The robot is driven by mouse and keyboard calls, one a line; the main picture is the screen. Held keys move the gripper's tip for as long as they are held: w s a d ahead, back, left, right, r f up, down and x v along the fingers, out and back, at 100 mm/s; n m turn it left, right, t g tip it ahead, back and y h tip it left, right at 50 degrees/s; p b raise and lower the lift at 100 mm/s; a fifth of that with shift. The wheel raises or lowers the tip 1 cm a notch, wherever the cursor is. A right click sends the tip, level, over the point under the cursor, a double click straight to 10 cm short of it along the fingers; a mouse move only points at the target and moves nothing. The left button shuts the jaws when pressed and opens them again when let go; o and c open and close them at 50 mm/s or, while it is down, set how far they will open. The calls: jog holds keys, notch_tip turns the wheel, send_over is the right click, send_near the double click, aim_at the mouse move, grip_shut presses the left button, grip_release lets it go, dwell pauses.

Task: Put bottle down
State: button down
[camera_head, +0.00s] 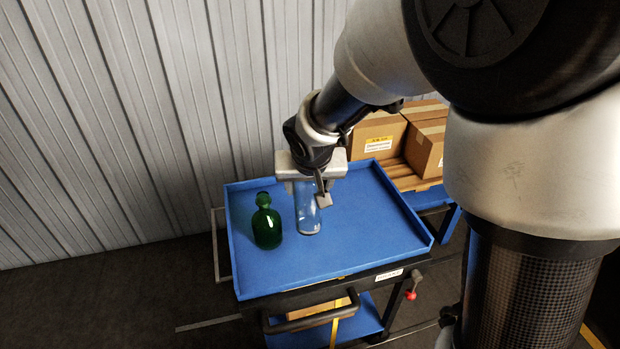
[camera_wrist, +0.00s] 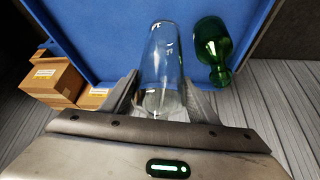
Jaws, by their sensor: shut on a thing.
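A clear glass bottle (camera_head: 307,215) is upright at the middle of the blue tray top of a cart (camera_head: 385,228). My gripper (camera_head: 308,186) is shut on the upper part of this bottle from above. In the wrist view, the clear bottle (camera_wrist: 163,62) lies between the two fingers of my gripper (camera_wrist: 160,98). Its base is at or very near the tray surface; I cannot tell whether it touches. A green bottle (camera_head: 267,226) stands on the tray just left of the clear one, apart from it. The green bottle also shows in the wrist view (camera_wrist: 211,45).
Cardboard boxes (camera_head: 378,137) stand behind the tray at the right, and also show in the wrist view (camera_wrist: 52,82). The tray has a raised blue rim. The tray's right side is clear. A corrugated wall (camera_head: 120,120) is behind the cart.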

aim_at(308, 200)
jog(key=shift+f+b, duration=0.7)
jog(key=shift+f, duration=1.35)
jog(key=shift+f, duration=0.2)
jog(key=c, duration=0.7)
grip_release()
